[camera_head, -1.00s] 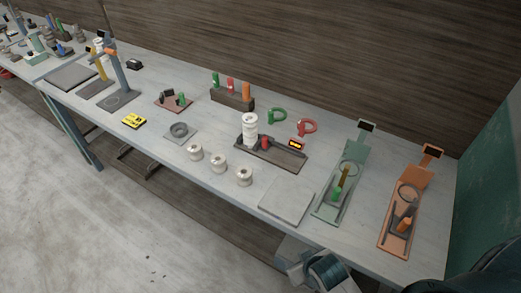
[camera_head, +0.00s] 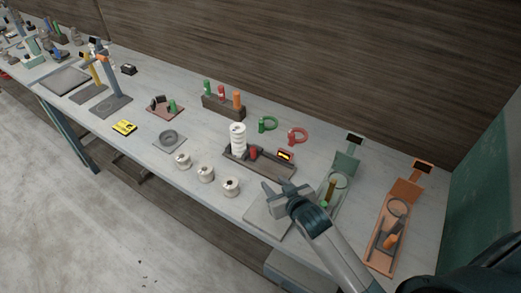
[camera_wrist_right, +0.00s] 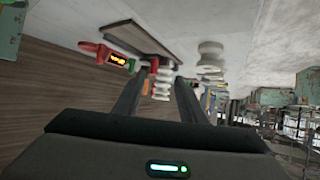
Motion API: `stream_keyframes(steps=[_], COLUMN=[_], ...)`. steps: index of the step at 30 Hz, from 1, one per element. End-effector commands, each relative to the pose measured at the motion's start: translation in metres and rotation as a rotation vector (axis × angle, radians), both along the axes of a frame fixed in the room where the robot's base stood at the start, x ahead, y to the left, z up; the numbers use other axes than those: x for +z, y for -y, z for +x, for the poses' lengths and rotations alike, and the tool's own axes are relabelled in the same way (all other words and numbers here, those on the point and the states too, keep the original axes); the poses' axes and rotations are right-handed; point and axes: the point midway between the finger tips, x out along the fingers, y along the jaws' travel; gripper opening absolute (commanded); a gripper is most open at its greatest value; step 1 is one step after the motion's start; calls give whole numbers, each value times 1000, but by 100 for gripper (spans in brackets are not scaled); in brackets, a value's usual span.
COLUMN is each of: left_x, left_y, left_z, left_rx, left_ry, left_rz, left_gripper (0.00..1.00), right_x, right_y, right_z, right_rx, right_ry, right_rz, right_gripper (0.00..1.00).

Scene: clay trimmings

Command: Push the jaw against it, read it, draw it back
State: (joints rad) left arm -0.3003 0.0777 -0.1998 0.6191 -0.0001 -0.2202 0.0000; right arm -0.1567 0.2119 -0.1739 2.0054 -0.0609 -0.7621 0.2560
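The measuring stand is a dark tray (camera_head: 272,171) in the middle of the bench. A stack of white spools (camera_head: 238,140) stands at its left end, with a red jaw (camera_head: 253,154) just right of it; I cannot tell if they touch. A small lit orange display (camera_head: 285,155) sits at the right; its digits are too small to read. My right gripper (camera_head: 275,193) is in front of the tray, over a grey square plate. In the right wrist view its two fingers (camera_wrist_right: 158,88) are apart and empty, with the display (camera_wrist_right: 118,59) beyond them. My left gripper is out of view.
Several single white spools (camera_head: 206,174) stand along the front edge. Green (camera_head: 267,124) and red (camera_head: 298,136) ring gauges lie behind the tray. A green stand (camera_head: 347,160) and an orange stand (camera_head: 405,188) are at the right. A block with coloured handles (camera_head: 224,108) is behind.

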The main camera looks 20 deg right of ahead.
Motion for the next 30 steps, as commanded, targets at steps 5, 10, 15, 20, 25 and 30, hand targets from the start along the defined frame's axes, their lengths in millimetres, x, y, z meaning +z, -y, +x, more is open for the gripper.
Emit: stream_keyframes(steps=[5,10,15,20,25,30], left_x=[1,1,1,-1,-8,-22], left_y=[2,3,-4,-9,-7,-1], left_z=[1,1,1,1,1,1], left_rx=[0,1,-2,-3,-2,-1], left_ry=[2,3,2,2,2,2], left_rz=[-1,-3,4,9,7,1], left_gripper=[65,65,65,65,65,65], right_x=[19,22,22,20,13,4], right_y=[1,1,1,1,1,-1], right_z=[34,38,37,40,51,70], right_rx=[7,8,8,8,8,8], right_ry=[97,112,110,110,110,110], right_rz=[19,23,22,22,21,21], right_gripper=[37,37,37,37,37,37])
